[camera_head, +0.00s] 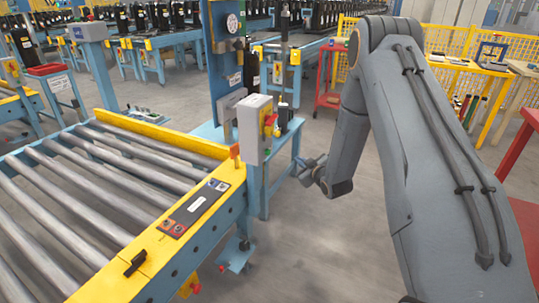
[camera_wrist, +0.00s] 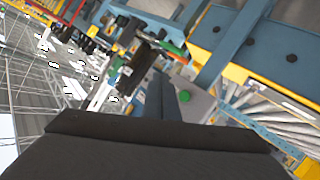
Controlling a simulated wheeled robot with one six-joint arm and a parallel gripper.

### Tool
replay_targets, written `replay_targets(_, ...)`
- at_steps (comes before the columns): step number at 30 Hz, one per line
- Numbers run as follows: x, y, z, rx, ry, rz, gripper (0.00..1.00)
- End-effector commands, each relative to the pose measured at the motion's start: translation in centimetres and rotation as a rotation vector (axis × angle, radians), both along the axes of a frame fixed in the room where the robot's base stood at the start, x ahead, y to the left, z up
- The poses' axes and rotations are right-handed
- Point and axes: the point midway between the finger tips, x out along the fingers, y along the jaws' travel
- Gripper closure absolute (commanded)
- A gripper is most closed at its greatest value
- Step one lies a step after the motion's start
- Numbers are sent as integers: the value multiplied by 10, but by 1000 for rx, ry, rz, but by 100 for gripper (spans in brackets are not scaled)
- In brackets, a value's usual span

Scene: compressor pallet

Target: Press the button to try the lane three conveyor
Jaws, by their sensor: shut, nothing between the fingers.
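A roller conveyor (camera_head: 90,185) with a yellow and blue frame fills the left of the head view. A small panel (camera_head: 190,210) with red buttons and a white label lies on its yellow end plate. In the wrist view a green button (camera_wrist: 185,96) shows on a grey box face. No lane number is readable. My gripper (camera_head: 304,170) is shut and empty, in the air right of the post, apart from the box and panel.
A blue post (camera_head: 226,60) with fittings rises behind the control box. Blue benches with dark units line the back. A red cart (camera_head: 330,95) and a yellow mesh fence (camera_head: 450,40) stand behind my arm. Grey floor (camera_head: 300,240) is clear right of the conveyor.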

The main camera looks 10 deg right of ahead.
Motion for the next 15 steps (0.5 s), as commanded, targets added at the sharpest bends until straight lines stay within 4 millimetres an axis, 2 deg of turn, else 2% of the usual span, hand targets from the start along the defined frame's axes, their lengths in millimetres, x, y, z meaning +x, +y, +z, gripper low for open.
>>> replay_targets(8,5,10,0,-1,1,5,100)
replay_targets(15,21,32,-1,0,0,3,100)
